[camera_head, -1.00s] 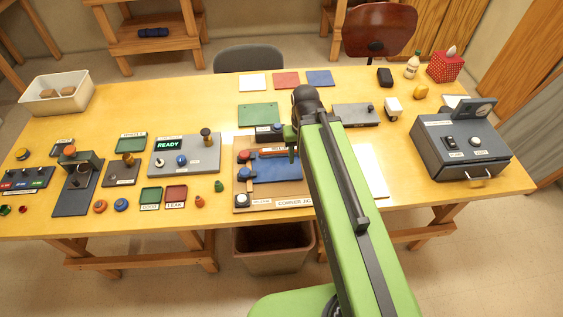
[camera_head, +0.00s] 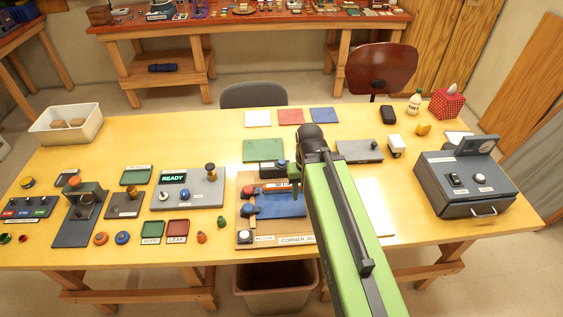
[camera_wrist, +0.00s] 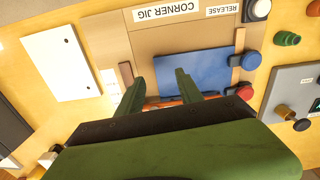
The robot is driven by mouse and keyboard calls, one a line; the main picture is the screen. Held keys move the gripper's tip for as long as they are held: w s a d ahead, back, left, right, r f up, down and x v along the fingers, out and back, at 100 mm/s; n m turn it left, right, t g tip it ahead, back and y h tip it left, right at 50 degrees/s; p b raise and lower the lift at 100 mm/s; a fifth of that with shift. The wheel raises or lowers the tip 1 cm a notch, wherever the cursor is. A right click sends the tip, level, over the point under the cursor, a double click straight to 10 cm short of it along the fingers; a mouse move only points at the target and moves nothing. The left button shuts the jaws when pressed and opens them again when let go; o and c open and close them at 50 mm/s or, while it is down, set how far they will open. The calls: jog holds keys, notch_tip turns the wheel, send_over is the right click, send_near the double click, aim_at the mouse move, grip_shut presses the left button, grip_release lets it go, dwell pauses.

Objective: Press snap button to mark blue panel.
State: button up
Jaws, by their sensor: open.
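The blue panel (camera_head: 280,205) lies flat in the wooden corner jig (camera_head: 285,239); it also shows in the wrist view (camera_wrist: 195,70). My gripper (camera_wrist: 159,76) is open and empty, its green fingers over the panel's edge in the wrist view; height above it cannot be told. A red knob (camera_wrist: 244,92), a blue knob (camera_wrist: 250,61) and a white button (camera_wrist: 257,9) by the RELEASE label are beside the panel. I cannot read a snap label. My arm hides the jig's right part.
A console reading READY (camera_head: 173,179) stands left of the jig. A grey box (camera_head: 466,187) is at the right. White, red and blue plates and a green plate (camera_head: 263,151) lie behind. Bare table lies at the back left.

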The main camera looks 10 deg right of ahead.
grip_shut()
dwell(1.5)
